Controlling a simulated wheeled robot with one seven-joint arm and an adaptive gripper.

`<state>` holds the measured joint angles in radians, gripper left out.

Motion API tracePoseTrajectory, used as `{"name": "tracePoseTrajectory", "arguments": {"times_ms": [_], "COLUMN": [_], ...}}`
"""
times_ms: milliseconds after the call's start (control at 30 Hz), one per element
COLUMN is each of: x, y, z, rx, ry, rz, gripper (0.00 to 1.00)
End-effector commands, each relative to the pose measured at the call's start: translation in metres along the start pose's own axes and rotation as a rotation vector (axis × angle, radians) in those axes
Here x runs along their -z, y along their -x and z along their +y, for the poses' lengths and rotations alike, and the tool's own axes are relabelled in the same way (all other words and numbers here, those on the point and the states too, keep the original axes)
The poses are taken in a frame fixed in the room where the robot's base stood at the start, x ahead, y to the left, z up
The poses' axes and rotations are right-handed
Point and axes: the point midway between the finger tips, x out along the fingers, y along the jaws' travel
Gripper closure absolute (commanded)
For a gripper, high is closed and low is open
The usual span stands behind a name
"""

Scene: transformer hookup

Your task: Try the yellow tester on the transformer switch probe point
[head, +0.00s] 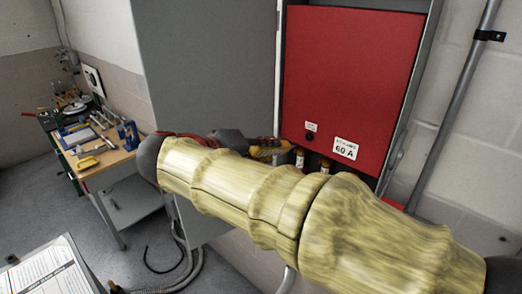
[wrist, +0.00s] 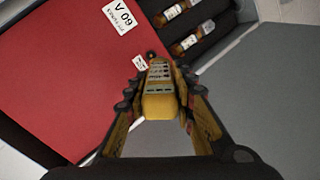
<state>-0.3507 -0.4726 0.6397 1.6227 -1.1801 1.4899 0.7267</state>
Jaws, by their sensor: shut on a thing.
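The yellow tester (wrist: 160,103) is held lengthwise between the fingers of my gripper (wrist: 160,82), which is shut on it. Its far end points toward the red switch panel (wrist: 75,70). A small black round point (wrist: 150,55) sits on the panel beside a small white label, close to the tester's far end in the picture; I cannot tell whether they touch. In the head view the tester (head: 270,151) shows just below and left of the black point (head: 309,138) on the red panel (head: 350,75). My sleeved arm hides most of my gripper there.
Amber fuses (head: 299,158) sit below the panel; they also show in the wrist view (wrist: 185,44). The grey cabinet door (head: 215,65) stands open at left. A conduit (head: 455,95) runs up the right wall. A workbench (head: 110,155) with tools stands far left.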

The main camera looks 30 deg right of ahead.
Motion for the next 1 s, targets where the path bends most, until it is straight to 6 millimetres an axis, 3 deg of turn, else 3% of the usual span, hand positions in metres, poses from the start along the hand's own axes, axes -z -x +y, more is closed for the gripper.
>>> {"name": "tracePoseTrajectory", "arguments": {"times_ms": [500,1000], "x": [0.009,0.011], "y": [-0.04,-0.049], "z": [0.016,0.018], "rx": [0.0,0.0], "ry": [-0.001,0.0], "rz": [-0.001,0.001], "gripper": [1.0,1.0]}}
